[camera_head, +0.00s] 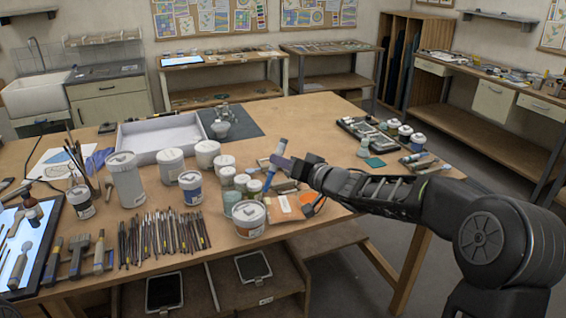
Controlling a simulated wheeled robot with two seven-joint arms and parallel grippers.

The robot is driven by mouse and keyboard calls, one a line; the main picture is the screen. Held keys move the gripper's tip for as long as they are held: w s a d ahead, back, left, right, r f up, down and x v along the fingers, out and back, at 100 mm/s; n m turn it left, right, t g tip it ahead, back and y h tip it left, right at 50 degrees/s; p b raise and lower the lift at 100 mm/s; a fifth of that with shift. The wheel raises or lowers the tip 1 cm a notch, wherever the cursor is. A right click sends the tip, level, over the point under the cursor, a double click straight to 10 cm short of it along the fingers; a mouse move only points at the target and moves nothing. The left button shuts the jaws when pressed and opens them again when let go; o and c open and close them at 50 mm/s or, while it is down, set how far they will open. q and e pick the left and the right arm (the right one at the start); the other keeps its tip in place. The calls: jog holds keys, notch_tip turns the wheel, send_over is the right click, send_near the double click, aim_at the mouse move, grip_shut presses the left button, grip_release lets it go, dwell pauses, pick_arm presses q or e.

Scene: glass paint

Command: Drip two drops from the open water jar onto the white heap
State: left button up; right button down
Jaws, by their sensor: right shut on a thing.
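My right gripper (291,163) is shut on a slim blue stick-like tool (268,184), which stands nearly upright with a slight tilt. Its lower end is just above or behind the cluster of small jars; I cannot tell whether it touches one. The cluster has pale greenish jars (231,200) and white-lidded ones. I cannot make out which jar is the open water jar. A small whitish bowl-like vessel (222,129) stands on a dark grey mat (248,122) farther back. A white heap cannot be made out at this size. My left gripper is not in view.
White tubs (128,180) and a large lidded jar (248,219) crowd the wooden table (330,118). Several brushes (160,236) lie in front. A white tray (160,138) stands at the back left, a paint set (368,132) at the right. The table behind my gripper is clear.

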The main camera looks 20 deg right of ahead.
pick_arm(q)
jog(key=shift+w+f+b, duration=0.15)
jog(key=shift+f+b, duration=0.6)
jog(key=shift+b, duration=0.05)
pick_arm(e)
jog(key=s+a+f+m+h, duration=0.1)
jog(key=s+f+h, duration=0.1)
jog(key=f, duration=0.4)
jog(key=s+a+f+m+h, duration=0.1)
jog(key=s+a+f+h, duration=0.1)
jog(key=s+f, duration=0.3)
jog(key=s+a+f+m+t+h, duration=0.1)
jog(key=s+a+f+m, duration=0.1)
jog(key=f, duration=0.7)
jog(key=shift+s+f+h, duration=0.2)
jog(key=shift+s+h, duration=0.2)
jog(key=shift+s, duration=0.4)
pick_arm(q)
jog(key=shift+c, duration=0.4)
